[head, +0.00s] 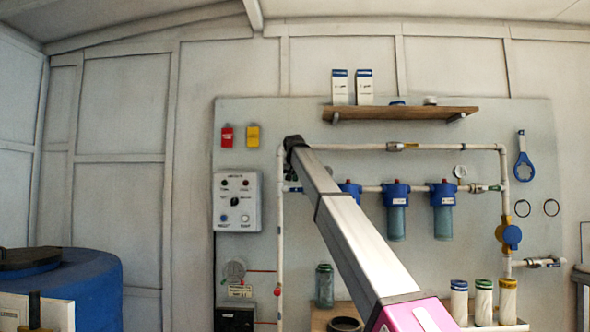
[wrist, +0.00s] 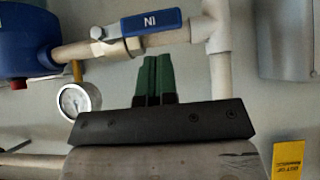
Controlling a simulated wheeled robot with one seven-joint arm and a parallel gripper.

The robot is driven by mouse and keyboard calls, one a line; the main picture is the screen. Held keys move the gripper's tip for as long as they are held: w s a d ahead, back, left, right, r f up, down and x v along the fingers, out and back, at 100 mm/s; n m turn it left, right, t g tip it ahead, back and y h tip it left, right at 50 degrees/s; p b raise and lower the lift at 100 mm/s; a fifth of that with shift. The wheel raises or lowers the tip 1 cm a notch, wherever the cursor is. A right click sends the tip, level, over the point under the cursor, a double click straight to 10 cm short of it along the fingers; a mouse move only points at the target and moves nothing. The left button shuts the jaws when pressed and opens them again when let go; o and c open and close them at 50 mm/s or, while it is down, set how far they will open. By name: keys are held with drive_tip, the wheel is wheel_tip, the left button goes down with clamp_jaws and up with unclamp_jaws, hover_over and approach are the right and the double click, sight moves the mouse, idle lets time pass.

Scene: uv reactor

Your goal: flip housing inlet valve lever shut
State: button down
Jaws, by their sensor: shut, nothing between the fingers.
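The blue inlet valve lever (wrist: 152,22), marked IN with its letters upside down, lies roughly along the pale horizontal pipe in the wrist view. Its pivot is at the metal valve body (wrist: 110,47), beside a blue filter housing (wrist: 25,38). My gripper (wrist: 154,58) is shut and empty, its green fingers together. In the picture its tips sit just below the lever and pipe, and a gap shows between tips and lever. In the head view my arm hides the gripper and most of the inlet area.
A round gauge (wrist: 79,101) hangs left of my fingers, and a vertical pipe (wrist: 222,75) stands to their right. In the head view, blue filter housings (head: 397,195) line the pipe right of my arm. A control box (head: 237,201) is on the left of the panel.

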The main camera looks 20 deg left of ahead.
sight(294, 190)
drive_tip(key=shift+f, duration=1.1)
drive_tip(key=shift+s+a+f+n+h, duration=0.1)
drive_tip(key=shift+a+f+n+h, duration=0.15)
drive_tip(key=shift+f+h, duration=0.3)
drive_tip(key=shift+a+f+n+t+h, duration=0.2)
drive_tip(key=shift+f+n+t+h, duration=0.3)
drive_tip(key=shift+h, duration=0.55)
drive_tip(key=d+f+n+t+h, duration=0.3)
drive_tip(key=f+n+t+h, duration=0.2)
drive_tip(key=f+n+h, duration=0.1)
drive_tip(key=shift+w+d+f+n+h, duration=0.25)
drive_tip(key=shift+w+f+n+h, duration=0.15)
drive_tip(key=shift+f+h, duration=0.45)
drive_tip(key=shift+d, duration=0.1)
